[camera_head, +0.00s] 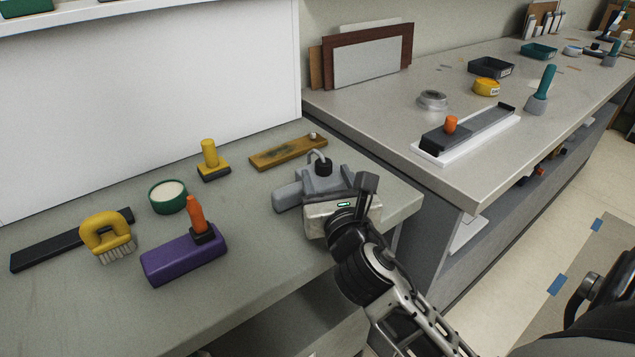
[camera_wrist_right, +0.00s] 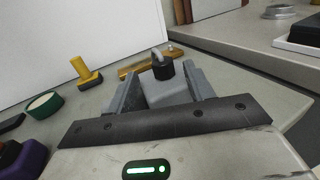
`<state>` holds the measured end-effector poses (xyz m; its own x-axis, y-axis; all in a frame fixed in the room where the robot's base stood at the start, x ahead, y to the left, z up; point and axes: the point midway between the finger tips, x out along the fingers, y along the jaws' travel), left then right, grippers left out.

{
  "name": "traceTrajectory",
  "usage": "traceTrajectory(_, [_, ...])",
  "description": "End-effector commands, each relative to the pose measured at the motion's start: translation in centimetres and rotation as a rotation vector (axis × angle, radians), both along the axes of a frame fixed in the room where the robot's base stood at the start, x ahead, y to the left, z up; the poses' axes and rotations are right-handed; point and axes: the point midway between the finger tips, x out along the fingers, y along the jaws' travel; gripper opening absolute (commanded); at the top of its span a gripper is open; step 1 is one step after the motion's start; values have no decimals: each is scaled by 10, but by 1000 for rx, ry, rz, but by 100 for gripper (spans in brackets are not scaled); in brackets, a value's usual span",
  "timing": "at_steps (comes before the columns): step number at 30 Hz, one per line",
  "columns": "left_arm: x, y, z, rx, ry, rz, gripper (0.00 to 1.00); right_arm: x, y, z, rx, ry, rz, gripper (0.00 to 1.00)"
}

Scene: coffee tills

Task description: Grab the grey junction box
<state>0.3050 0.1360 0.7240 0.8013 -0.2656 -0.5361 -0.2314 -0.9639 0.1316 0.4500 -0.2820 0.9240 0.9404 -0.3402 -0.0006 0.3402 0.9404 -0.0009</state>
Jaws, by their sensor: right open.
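The grey junction box (camera_wrist_right: 168,92) has a black round fitting on top and a short grey cable loop. In the head view the grey junction box (camera_head: 325,181) rests near the right edge of the near worktop, partly hidden by my right gripper. My right gripper (camera_head: 322,183) is low over the worktop, with its grey fingers apart. In the wrist view the fingers of my right gripper (camera_wrist_right: 165,82) stand on either side of the box, open. I cannot tell whether either touches it. My left gripper is not in view.
To the left are a purple block with an orange handle (camera_head: 183,260), a yellow brush (camera_head: 104,233), a green-rimmed round tin (camera_head: 168,196) and a yellow-handled stamp (camera_head: 211,165). A wooden bar (camera_head: 288,152) lies just behind the box. Another counter (camera_head: 440,174) stands to the right.

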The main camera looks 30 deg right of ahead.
Motion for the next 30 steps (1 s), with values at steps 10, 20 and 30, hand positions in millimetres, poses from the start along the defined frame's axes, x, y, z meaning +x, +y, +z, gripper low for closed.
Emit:
traceTrajectory(10, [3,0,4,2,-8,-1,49,41,-19,2,0,-2,0,52])
traceTrajectory(20, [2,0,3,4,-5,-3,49,42,-19,2,1,-1,0,30])
traceTrajectory(30, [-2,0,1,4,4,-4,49,42,-19,3,0,-2,0,0])
